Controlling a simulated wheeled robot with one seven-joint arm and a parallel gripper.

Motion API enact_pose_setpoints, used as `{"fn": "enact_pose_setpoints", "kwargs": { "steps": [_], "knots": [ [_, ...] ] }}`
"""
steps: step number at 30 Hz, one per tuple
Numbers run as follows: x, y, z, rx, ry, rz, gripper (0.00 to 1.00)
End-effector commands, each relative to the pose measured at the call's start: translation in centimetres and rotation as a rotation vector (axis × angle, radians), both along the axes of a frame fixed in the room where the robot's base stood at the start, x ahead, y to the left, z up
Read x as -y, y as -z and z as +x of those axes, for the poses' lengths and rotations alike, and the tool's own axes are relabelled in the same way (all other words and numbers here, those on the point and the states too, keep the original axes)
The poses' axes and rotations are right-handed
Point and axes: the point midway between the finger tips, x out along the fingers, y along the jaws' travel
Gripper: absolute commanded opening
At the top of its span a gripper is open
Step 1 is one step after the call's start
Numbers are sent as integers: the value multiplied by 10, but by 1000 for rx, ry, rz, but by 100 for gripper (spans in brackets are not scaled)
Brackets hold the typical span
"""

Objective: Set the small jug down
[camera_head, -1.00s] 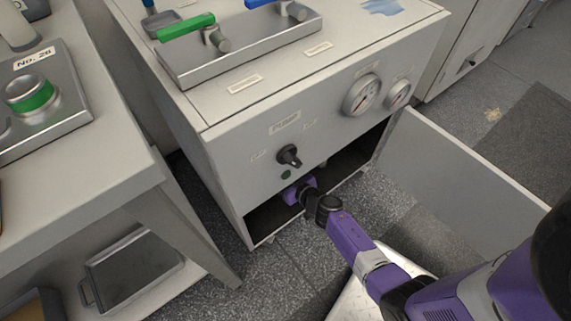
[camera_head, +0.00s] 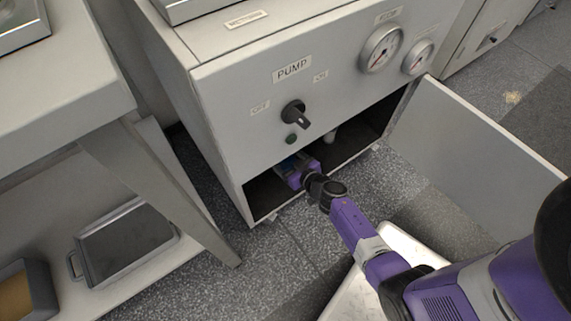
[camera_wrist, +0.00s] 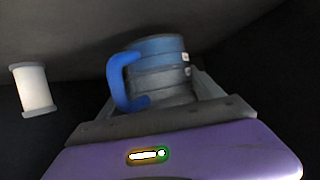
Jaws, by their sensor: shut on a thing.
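The small jug (camera_wrist: 160,72) is grey with a blue top band and a blue handle on its left side. In the wrist view it stands roughly upright between the fingers of my gripper (camera_wrist: 165,95), which is shut on it. In the head view my gripper (camera_head: 291,168) is inside the low open compartment (camera_head: 262,193) of the pump cabinet. Only a little blue of the jug shows there. The jug's underside and what lies beneath it are hidden.
A white spool-shaped post (camera_wrist: 33,90) stands left of the jug in the wrist view. The compartment door (camera_head: 465,140) hangs open on the right. The pump knob (camera_head: 294,112) is above the opening. A table leg (camera_head: 165,185) and a metal tray (camera_head: 125,240) are at left.

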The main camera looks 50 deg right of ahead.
Motion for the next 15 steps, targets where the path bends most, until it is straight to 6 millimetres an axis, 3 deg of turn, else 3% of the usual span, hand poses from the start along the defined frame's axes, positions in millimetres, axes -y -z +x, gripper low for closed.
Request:
{"fn": "enact_pose_setpoints", "kwargs": {
  "steps": [1, 5, 15],
  "knots": [
    [0, 12, 0, 1, 0, 0, 20],
    [0, 23, 1, 2, -1, 0, 20],
    [0, 22, 1, 2, -1, 0, 20]
  ]
}}
